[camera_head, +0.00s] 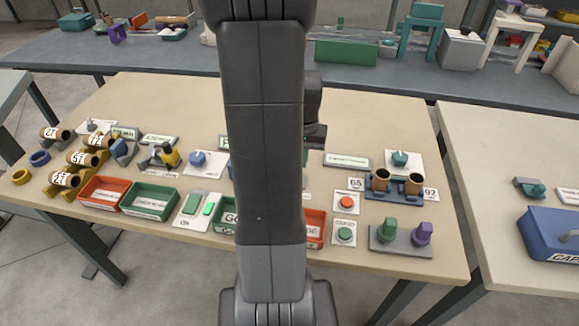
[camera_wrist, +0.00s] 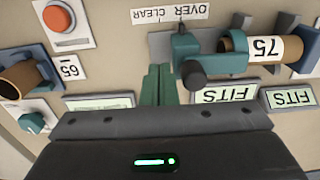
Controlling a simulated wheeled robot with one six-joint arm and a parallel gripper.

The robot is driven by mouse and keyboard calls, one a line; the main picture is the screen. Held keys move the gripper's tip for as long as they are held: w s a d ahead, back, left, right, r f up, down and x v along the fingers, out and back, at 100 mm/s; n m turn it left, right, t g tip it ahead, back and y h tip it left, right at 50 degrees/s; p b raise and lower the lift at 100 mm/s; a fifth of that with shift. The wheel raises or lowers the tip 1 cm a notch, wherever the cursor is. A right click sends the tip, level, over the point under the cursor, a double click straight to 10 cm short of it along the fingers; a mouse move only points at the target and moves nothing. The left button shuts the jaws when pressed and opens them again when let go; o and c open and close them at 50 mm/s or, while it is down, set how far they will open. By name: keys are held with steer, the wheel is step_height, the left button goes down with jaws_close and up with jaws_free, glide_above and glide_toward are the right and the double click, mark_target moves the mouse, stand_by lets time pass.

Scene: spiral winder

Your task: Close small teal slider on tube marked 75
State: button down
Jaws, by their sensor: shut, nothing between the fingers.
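In the wrist view, the brown tube marked 75 (camera_wrist: 264,48) lies in a holder at the upper right, its label upside down. The small teal slider (camera_wrist: 184,44) is to the tube's left, with a teal bar running toward the tube and a dark round knob (camera_wrist: 195,79) in front. I cannot tell whether the slider touches the tube. My gripper (camera_wrist: 158,68) is shut and empty, its green fingers just left of the slider and knob. In the head view my arm hides this gauge and the gripper's fingertips.
An "OVER CLEAR" strip (camera_wrist: 170,14) lies beyond the slider. "FITS" plates (camera_wrist: 226,93) lie right of my fingers. A red button (camera_wrist: 57,16) and another tube (camera_wrist: 18,80) are at the left. Trays, including a red one (camera_head: 103,192), line the table's front.

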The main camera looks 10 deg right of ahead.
steer(key=shift+s+d, duration=0.1)
steer(key=shift+d, duration=0.15)
steer(key=shift+r, duration=0.15)
step_height(320, 180, up, 7)
steer(key=p, duration=0.5)
steer(key=shift+p, duration=0.3)
steer(key=shift+f, duration=0.3)
step_height(320, 180, down, 7)
steer(key=b, duration=0.5)
steer(key=shift+b, duration=0.4)
steer(key=shift+a+r, duration=0.15)
steer(key=shift+r, duration=0.1)
